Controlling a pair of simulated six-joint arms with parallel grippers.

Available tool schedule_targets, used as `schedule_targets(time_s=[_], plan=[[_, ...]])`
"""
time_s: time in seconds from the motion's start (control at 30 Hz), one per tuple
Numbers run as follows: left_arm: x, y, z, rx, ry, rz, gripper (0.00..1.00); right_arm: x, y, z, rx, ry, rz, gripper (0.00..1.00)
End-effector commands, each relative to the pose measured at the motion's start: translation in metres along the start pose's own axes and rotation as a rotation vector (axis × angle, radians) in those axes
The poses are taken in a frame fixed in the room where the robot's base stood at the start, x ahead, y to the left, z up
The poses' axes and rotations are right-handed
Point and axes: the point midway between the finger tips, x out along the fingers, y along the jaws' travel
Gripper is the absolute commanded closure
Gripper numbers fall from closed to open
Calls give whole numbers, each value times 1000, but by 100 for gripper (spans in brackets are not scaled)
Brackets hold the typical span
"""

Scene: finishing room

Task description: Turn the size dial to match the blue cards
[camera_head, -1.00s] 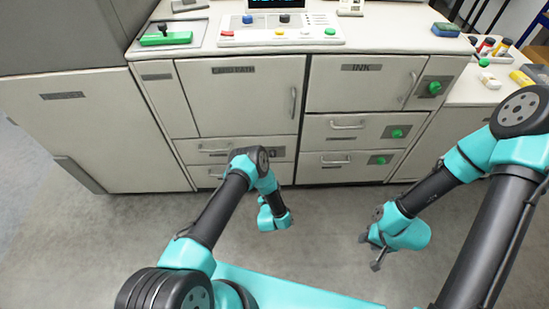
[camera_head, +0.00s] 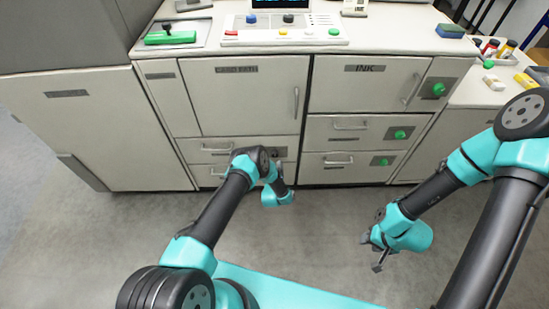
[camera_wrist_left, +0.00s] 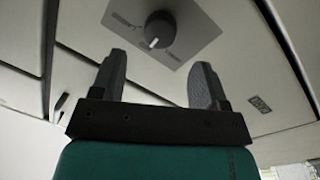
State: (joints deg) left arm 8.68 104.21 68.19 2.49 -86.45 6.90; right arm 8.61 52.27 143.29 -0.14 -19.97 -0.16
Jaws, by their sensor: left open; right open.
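The size dial (camera_wrist_left: 158,30) is a dark round knob with a white pointer mark on a grey plate (camera_wrist_left: 188,22), seen close up in the left wrist view. In the head view its plate (camera_head: 280,153) shows on a drawer front just beyond my left arm. My left gripper (camera_wrist_left: 160,62) is open and empty, its two fingers pointing toward the dial and apart from it. In the head view its fingertips are hidden. My right gripper (camera_head: 371,252) is open and empty above the floor at right. I cannot make out any blue cards for certain.
The cabinet has a card path door (camera_head: 240,95), an ink door (camera_head: 365,85) and drawers with green knobs (camera_head: 399,134). Bottles (camera_head: 490,47) stand at right. The floor between my arms is clear.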

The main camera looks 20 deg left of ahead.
Motion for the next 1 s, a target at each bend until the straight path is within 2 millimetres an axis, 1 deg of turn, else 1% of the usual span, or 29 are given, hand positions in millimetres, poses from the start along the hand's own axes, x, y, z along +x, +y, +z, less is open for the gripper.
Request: schedule_targets(time_s=[0.03,0.2,0.4,0.6,0.83,0.87,1.0], plan=[[8,0,0,0,2,0,32,0,0,0,0,0,0,57],[32,0,-1,0,3,0,32,0,0,0,0,0,0,57],[52,0,0,0,1,0,32,0,0,0,0,0,0,57],[59,0,0,0,0,0,32,0,0,0,0,0,0,57],[59,0,0,0,0,0,32,0,0,0,0,0,0,57],[59,0,0,0,0,0,34,0,0,0,0,0,0,57],[59,0,0,-1,0,0,47,0,0,0,0,0,0,57]])
